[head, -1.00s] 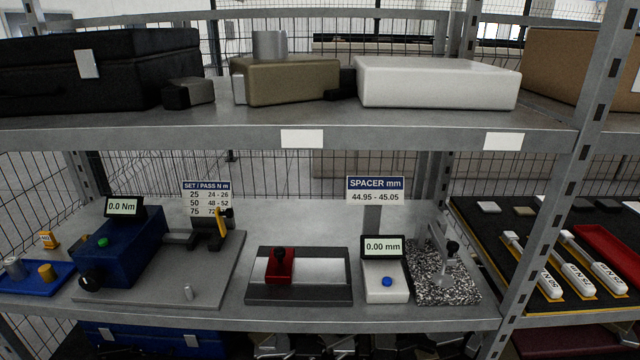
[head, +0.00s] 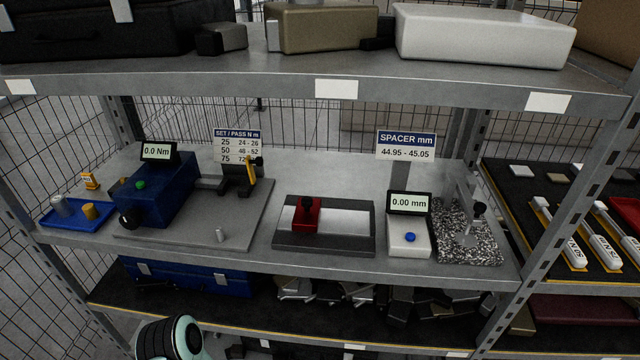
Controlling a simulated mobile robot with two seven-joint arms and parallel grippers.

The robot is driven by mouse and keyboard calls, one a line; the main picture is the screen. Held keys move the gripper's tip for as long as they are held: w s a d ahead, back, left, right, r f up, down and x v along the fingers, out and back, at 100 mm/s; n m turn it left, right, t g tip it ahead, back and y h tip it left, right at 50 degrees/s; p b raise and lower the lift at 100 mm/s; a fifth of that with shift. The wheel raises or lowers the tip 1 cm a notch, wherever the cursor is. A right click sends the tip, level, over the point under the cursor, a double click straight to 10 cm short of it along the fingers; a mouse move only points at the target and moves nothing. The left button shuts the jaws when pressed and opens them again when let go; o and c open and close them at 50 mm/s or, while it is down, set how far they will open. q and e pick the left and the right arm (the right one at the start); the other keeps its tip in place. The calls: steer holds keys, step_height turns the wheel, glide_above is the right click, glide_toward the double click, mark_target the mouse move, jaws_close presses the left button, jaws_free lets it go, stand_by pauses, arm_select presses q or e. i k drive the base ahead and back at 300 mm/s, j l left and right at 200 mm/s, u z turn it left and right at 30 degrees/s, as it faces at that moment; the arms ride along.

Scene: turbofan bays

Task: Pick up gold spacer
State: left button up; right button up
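The gold spacer (head: 90,211) is a short gold cylinder. It stands in the blue tray (head: 52,219) at the left end of the middle shelf, in the head view. A grey cylinder (head: 61,205) stands beside it on the left in the same tray. Neither of my grippers is in view. Only a rounded black and pale part of my own arm shows at the bottom left edge, well below the tray.
A blue torque tester (head: 158,197) stands just right of the tray, with an orange tag (head: 89,181) behind the tray. The upper shelf (head: 250,84) overhangs the back. A shelf post (head: 30,240) rises left of the tray.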

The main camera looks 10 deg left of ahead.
mark_target(89, 210)
steer(key=u, duration=1.85)
steer(key=i+j, duration=0.2)
